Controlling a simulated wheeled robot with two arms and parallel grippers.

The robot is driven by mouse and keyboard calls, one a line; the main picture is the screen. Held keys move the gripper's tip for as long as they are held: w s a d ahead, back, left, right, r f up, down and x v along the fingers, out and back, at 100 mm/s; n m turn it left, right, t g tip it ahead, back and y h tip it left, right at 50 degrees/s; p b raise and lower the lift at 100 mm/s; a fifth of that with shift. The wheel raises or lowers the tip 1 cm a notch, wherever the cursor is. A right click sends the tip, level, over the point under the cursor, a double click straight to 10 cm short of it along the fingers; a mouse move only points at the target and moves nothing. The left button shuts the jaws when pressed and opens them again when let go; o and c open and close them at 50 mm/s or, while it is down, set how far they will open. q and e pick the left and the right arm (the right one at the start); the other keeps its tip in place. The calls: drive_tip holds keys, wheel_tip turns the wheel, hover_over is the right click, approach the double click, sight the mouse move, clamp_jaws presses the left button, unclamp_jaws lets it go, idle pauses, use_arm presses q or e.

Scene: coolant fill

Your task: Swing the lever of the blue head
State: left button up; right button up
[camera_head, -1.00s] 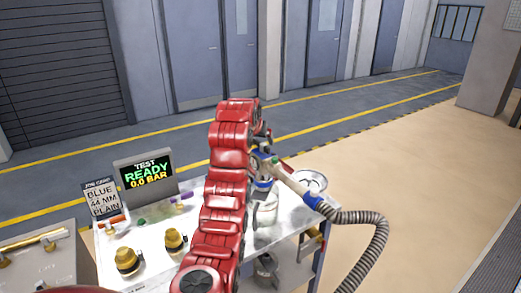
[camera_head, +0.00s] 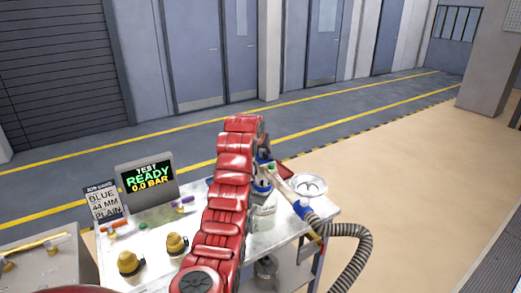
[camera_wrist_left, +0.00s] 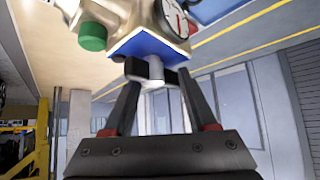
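The blue head (camera_head: 271,176) is a pale fitting with blue parts, a green knob and a ribbed grey hose (camera_head: 347,238), to the right of my red left arm. In the left wrist view its blue plate (camera_wrist_left: 150,45), green knob and a dial gauge show at the top. My left gripper (camera_wrist_left: 156,76) has its dark fingertips against both sides of a silver stub below the blue plate. I cannot tell whether this stub is the lever. A pale container (camera_head: 264,221) stands under the head, partly hidden by my arm. My right gripper is not in view.
On the white cart (camera_head: 150,222) stand a TEST READY 0.0 BAR display (camera_head: 147,179), a card reading BLUE 44 MM PLAIN (camera_head: 103,202), yellow fittings (camera_head: 129,261) and a round dish (camera_head: 308,185). The floor right of the cart is clear.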

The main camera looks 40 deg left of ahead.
use_arm(q)
clamp_jaws()
drive_tip(key=shift+f, duration=0.1)
idle(0.8)
